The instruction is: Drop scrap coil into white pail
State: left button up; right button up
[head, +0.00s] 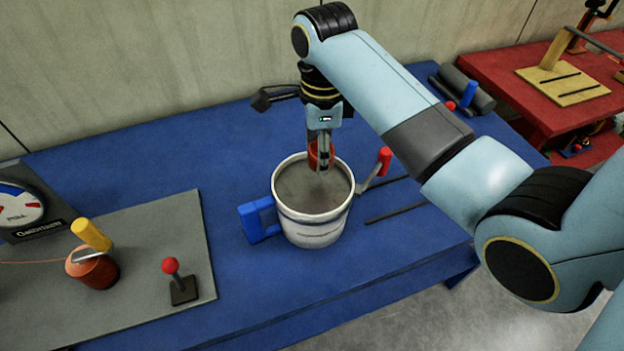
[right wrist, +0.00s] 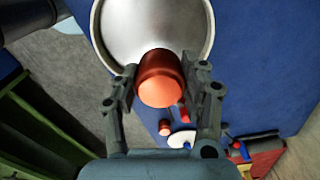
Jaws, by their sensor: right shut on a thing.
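The scrap coil (right wrist: 163,80) is a copper-red cylinder with a paler orange end. My right gripper (right wrist: 160,85) is shut on it, one finger on each side. In the head view the coil (head: 320,154) shows at the fingertips of the right gripper (head: 321,160), over the mouth of the white pail. The white pail (head: 316,234) stands upright on the blue table and its grey inside looks empty. In the right wrist view the pail's rim (right wrist: 96,30) lies behind the coil. The left gripper is not in view.
A grey board (head: 140,280) at left holds a copper spool (head: 95,268) and a red-knobbed lever (head: 183,288). A red table (head: 540,90) stands at upper right.

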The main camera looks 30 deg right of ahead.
jog(key=o, duration=1.3)
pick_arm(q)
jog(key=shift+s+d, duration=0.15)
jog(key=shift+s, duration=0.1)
pick_arm(e)
notch_tip(320, 180, up, 8)
jog(key=shift+f, duration=0.2)
jog(key=shift+s+f, duration=0.1)
